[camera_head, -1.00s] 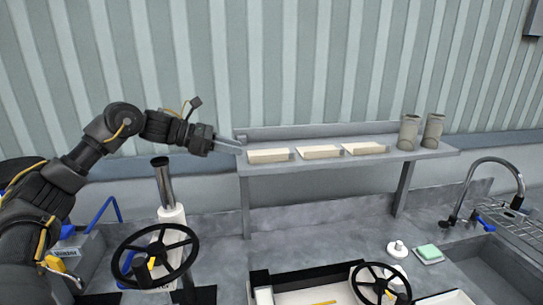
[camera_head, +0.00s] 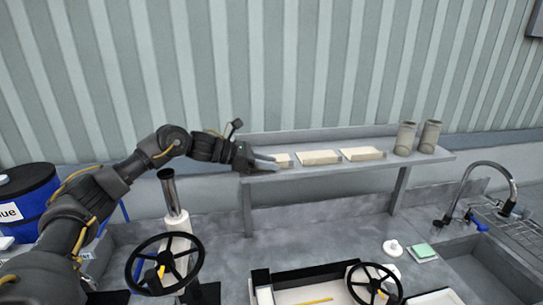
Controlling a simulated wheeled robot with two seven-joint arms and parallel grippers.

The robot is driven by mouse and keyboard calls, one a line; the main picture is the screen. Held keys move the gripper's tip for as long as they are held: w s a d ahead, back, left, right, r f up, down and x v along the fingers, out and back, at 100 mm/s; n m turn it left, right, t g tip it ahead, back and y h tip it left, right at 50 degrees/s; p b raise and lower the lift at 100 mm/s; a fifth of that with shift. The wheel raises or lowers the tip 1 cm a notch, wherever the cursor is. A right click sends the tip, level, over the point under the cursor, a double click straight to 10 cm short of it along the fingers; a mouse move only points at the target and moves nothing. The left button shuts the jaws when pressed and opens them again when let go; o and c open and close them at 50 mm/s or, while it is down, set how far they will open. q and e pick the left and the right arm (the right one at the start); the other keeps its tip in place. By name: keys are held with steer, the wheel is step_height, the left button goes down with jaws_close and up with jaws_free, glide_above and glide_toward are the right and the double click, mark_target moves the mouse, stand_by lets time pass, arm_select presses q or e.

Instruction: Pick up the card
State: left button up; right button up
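Three flat cream blocks, which may be the cards, lie in a row on the grey shelf (camera_head: 345,162). They are the left block (camera_head: 284,159), the middle block (camera_head: 318,157) and the right block (camera_head: 361,154). My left gripper (camera_head: 266,163) is at the left end of the shelf, right at the left block, and hides part of it. My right gripper is not in view.
Two grey-green cylinders (camera_head: 405,138) (camera_head: 430,136) stand at the shelf's right end. Below are two black handwheels (camera_head: 164,265) (camera_head: 375,285), a metal cylinder on a white roll, a white tray, a green sponge (camera_head: 421,251) and a sink with a tap (camera_head: 480,175). A corrugated wall stands behind.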

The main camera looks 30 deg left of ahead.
arm_select(q)
steer(key=shift+f, duration=0.1)
jaws_close()
stand_by(0.4)
steer(key=shift+r+b, duration=0.4)
steer(key=shift+b, duration=0.35)
step_height(320, 180, up, 2)
steer(key=b, duration=0.2)
steer(key=shift+d+r+b, duration=0.1)
steer(key=shift+b, duration=0.25)
steer(key=s+d+r+b, duration=0.7)
steer(key=s+d+r, duration=0.2)
steer(key=s+r, duration=0.1)
steer(key=shift+d, duration=0.35)
